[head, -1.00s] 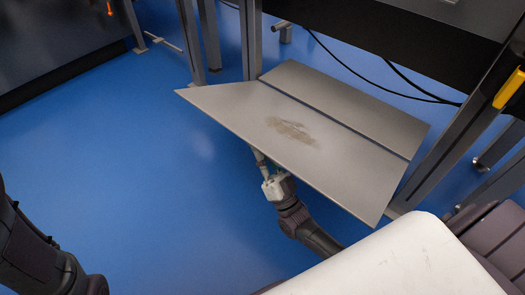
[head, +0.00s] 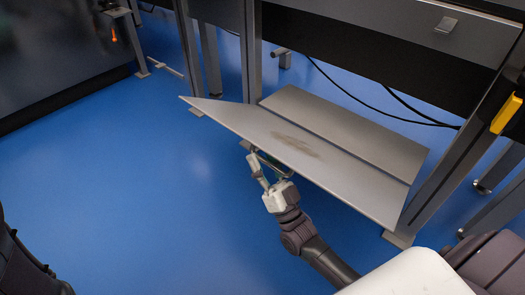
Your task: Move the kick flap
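The kick flap is a grey metal panel (head: 330,165) with a brownish smudge, low between the legs of a metal frame. Its front part is tilted, with the near edge raised, and meets a flatter strip behind it along a crease. My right gripper (head: 262,165) is at the near edge of the flap, left of its middle. One light finger shows in front of the edge. The other fingertip is partly hidden at or under the flap, so I cannot tell whether it touches or grips. My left gripper is out of view; only dark arm parts show at the lower left.
Metal legs (head: 455,160) stand on both sides of the flap. Black cables hang behind it. A yellow part (head: 507,113) is on the right leg. A dark cabinet (head: 60,50) stands at the upper left. The blue floor (head: 130,190) at left is clear.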

